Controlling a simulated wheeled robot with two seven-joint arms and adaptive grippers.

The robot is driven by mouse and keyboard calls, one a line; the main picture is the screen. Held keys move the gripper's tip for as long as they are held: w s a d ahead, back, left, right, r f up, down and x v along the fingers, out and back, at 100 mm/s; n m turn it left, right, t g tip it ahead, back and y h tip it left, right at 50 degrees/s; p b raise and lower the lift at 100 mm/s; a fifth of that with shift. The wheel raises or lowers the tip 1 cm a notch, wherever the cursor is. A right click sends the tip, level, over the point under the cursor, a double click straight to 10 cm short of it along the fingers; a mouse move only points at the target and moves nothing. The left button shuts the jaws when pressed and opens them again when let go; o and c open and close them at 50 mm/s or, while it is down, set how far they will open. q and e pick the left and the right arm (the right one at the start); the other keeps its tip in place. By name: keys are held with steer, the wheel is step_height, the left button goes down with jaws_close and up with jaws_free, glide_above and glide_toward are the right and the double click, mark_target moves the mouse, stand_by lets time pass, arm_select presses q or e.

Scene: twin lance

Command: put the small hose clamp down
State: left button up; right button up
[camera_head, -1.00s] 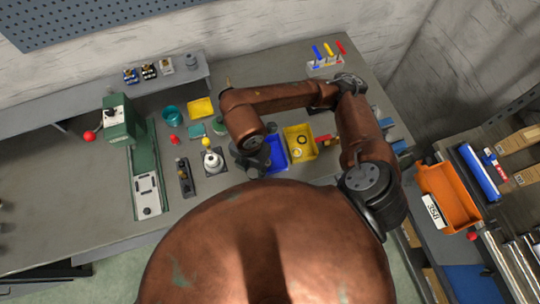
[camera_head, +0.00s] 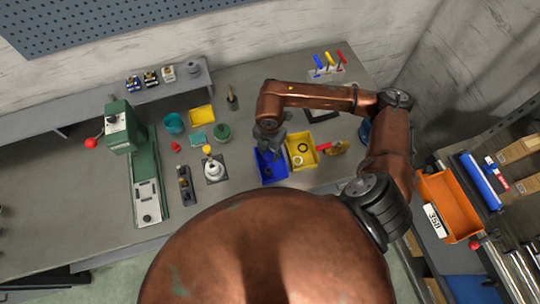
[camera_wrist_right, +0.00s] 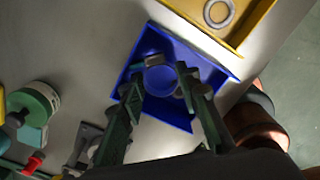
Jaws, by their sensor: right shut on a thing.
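My right gripper (camera_head: 268,143) is over the blue bin (camera_head: 272,170), at its far edge in the head view. In the right wrist view my right gripper (camera_wrist_right: 160,80) is shut on the small hose clamp (camera_wrist_right: 152,58), a metal ring with a small screw housing. The clamp is between the fingertips, above the inside of the blue bin (camera_wrist_right: 170,120), whose floor shows through the ring. In the head view the clamp is hidden or too small to tell. My left gripper is not in view.
A yellow bin (camera_head: 313,161) with rings in it stands right beside the blue bin. A green jar (camera_head: 222,132), a white bottle on a plate (camera_head: 214,170) and a teal block (camera_head: 197,139) stand left of it. A green press (camera_head: 122,130) is farther left.

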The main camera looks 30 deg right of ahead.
mark_target(270, 155)
steer(key=shift+d+f, duration=0.1)
steer(key=shift+f, duration=1.55)
steer(key=shift+f, duration=0.2)
steer(key=o, duration=0.7)
steer(key=shift+c, duration=0.2)
steer(key=shift+r, duration=0.15)
step_height(270, 155, up, 12)
steer(key=shift+r, duration=0.1)
